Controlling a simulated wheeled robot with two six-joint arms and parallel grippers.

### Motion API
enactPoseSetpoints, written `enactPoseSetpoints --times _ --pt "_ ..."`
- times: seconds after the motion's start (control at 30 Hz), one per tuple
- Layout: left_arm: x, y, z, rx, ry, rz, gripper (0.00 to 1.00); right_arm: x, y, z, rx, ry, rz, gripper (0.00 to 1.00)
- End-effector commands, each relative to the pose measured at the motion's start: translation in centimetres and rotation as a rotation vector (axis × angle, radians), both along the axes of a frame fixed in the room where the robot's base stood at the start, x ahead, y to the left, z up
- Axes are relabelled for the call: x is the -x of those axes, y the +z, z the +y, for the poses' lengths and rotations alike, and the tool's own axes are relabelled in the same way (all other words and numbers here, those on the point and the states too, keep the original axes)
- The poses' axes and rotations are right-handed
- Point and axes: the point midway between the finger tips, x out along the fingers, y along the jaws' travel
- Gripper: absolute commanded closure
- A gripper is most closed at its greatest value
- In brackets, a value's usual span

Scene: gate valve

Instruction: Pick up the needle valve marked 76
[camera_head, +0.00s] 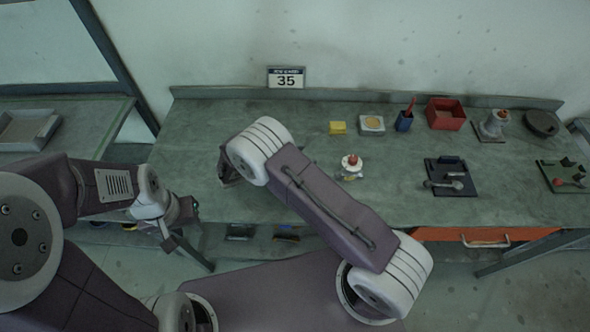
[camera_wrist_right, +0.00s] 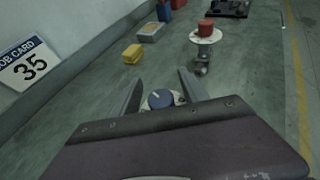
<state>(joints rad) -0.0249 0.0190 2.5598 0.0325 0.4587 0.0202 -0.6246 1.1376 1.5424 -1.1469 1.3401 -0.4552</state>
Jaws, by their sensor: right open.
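A valve with a round blue knob (camera_wrist_right: 161,98) stands on the bench between the fingers of my right gripper (camera_wrist_right: 160,82) in the right wrist view. Its lower part is hidden by the gripper body. My right gripper is open; whether its fingers touch the valve cannot be told. A second valve with a red knob (camera_wrist_right: 205,28) on a pale round plate stands beyond, and it also shows in the head view (camera_head: 351,162). No marking 76 is readable on either. In the head view my right arm hides the blue-knobbed valve. My left gripper (camera_head: 181,224) hangs off the bench's front left, its jaw state unclear.
On the bench (camera_head: 290,205) stand a yellow block (camera_head: 338,128), a grey tray (camera_head: 372,124), a blue cup (camera_head: 404,121), a red bin (camera_head: 445,114) and a dark tool tray (camera_head: 450,178). A job card reading 35 (camera_head: 286,77) stands at the back wall.

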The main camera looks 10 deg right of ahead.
Motion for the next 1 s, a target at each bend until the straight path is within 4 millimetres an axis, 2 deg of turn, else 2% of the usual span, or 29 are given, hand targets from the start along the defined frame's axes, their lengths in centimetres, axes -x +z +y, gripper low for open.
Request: enactPoseSetpoints --times 0.1,0.3,1.0 --pt "0.0 -0.06 0.0 0.0 0.0 0.0 0.64 0.01 -0.02 0.05 0.0 0.001 0.0 0.48" --pt "0.01 -0.06 0.01 0.0 0.0 0.0 0.64 0.02 -0.03 0.08 0.0 0.001 0.0 1.0" --pt "0.01 -0.1 0.0 0.0 0.0 0.0 0.64 0.11 -0.22 0.04 -0.002 -0.001 0.004 1.0"
